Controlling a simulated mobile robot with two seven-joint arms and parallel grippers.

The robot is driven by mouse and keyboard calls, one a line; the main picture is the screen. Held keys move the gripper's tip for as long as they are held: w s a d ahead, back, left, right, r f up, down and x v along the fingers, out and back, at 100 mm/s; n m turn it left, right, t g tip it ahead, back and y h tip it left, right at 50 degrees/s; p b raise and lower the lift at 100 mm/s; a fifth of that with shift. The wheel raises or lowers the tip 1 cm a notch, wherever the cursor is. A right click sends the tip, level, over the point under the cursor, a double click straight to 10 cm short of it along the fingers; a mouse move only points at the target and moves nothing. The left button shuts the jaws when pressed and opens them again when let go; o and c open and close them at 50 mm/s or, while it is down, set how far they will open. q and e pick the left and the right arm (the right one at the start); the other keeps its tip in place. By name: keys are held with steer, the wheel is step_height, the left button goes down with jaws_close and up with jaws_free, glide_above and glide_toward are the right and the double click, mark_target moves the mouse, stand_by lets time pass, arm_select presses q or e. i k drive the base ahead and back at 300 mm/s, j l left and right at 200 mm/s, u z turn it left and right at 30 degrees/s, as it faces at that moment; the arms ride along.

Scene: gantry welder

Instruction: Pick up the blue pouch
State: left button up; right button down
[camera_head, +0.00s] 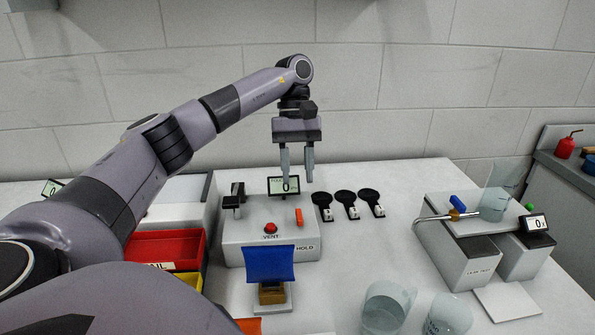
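The blue pouch (270,263) stands upright in a small brown holder (272,293) on a pale base, in front of the grey machine labelled VENT and HOLD. My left gripper (297,180) points down above the back of that machine, behind and above the pouch and clear of it. Its two fingers are apart with nothing between them. The holder hides the bottom of the pouch. My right gripper is not in view.
The grey machine (245,241) has a small display, a red button and an orange lever. Red (165,250) and yellow bins stand left. Clear jugs (385,308) stand front right, and black round-topped items (345,197) lie behind. A test unit (460,255) stands right.

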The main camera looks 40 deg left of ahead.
mark_target(270, 266)
steer(key=k+l, duration=0.35)
steer(key=l, duration=0.15)
steer(key=k+l, duration=0.4)
steer(key=l, duration=0.1)
